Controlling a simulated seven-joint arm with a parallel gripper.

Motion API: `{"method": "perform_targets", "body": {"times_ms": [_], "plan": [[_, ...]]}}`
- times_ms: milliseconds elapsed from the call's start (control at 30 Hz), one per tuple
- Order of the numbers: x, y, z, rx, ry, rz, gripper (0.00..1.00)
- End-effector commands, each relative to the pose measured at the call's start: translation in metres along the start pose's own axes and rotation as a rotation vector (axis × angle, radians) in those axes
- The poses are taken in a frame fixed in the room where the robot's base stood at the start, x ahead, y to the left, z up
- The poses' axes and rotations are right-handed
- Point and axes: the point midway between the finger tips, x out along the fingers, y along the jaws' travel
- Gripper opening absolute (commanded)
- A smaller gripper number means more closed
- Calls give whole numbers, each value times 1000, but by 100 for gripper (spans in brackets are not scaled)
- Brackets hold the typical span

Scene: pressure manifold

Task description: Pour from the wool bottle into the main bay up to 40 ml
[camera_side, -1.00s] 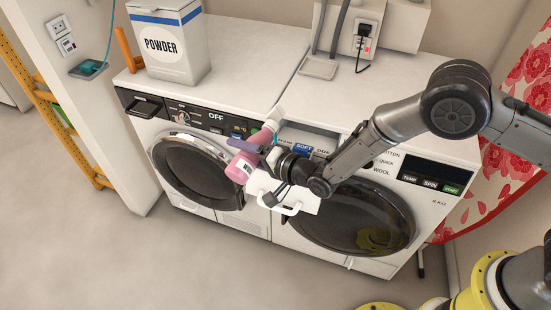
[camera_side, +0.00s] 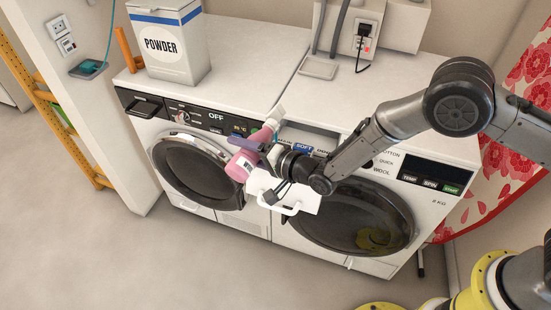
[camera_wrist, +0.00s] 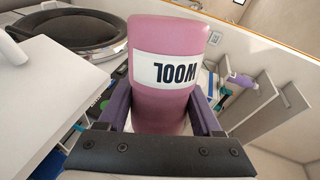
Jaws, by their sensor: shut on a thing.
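The wool bottle (camera_side: 237,170) is pink with a white label and is held tilted in front of the machines. A white tip shows at its upper right in the side view. In the wrist view the bottle (camera_wrist: 160,105) fills the middle, its WOOL label upside down. My gripper (camera_wrist: 163,118) is shut on it, with purple fingers on both sides; it also shows in the side view (camera_side: 252,146). The white drawer (camera_side: 272,190) of the right machine is pulled out below the gripper. Its main bay and any liquid level are hidden from the side.
A POWDER box (camera_side: 168,45) stands on the left machine's top. A blue SOFT label (camera_side: 304,148) shows by the drawer slot. The floor in front is clear.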

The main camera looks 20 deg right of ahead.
Motion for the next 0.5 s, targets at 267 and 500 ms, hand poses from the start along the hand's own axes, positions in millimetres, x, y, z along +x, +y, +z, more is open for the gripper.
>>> {"method": "perform_targets", "body": {"times_ms": [267, 500], "plan": [[0, -2, -1, 6, -1, -3, 0], [3, 10, 8, -87, 19, 1, 0]]}}
